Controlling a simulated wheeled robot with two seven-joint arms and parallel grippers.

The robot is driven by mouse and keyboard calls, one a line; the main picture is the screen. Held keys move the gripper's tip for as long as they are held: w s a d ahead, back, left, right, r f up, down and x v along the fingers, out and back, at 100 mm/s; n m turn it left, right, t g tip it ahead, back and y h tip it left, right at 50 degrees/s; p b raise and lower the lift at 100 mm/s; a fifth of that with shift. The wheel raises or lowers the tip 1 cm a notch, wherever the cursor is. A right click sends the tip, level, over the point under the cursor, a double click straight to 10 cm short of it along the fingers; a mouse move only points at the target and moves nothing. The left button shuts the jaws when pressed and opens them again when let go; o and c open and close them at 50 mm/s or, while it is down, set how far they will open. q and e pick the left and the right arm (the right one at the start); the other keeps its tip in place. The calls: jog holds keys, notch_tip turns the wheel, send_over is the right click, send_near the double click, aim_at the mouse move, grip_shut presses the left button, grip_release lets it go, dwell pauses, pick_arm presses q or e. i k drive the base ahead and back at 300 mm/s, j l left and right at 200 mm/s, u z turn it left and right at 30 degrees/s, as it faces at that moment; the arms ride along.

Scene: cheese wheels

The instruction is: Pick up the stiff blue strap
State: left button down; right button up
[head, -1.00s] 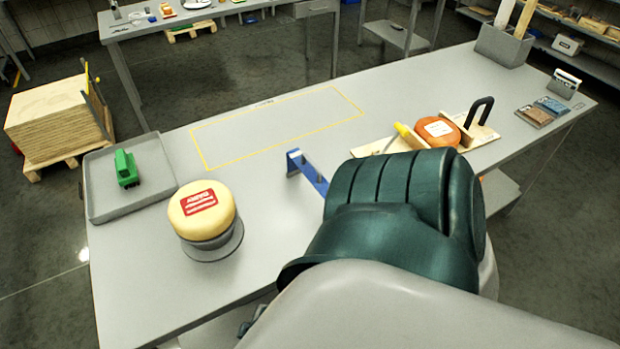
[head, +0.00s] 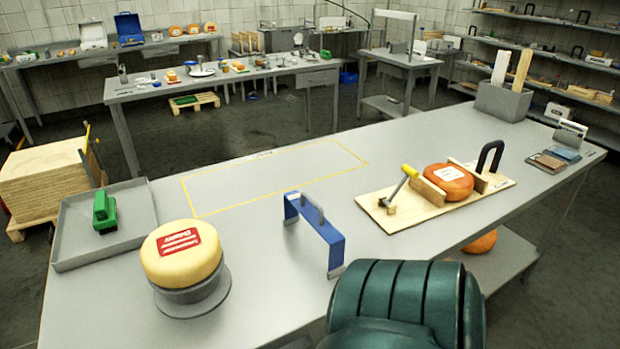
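The stiff blue strap (head: 317,232) stands on the grey table like a low bridge, near the middle of the head view. It has a grey handle on top and grey ends. My dark green arm part (head: 405,305) is at the bottom, just right of and in front of the strap's near end. No gripper fingers are in view. Nothing is seen holding the strap.
A yellow cheese wheel (head: 181,252) sits on a round grey stand at the left. A grey tray (head: 72,240) holds a green object (head: 104,212). A wooden board (head: 400,220) with an orange cheese (head: 447,182) is at the right. The yellow-outlined area (head: 270,175) is clear.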

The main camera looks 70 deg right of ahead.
aim_at(296, 200)
jog(key=z, duration=0.45)
jog(key=i+z, duration=0.1)
jog(key=z, duration=0.8)
jog(key=i+z, duration=0.1)
jog(key=z, duration=0.8)
jog(key=i+j, duration=0.05)
jog(key=j, duration=0.05)
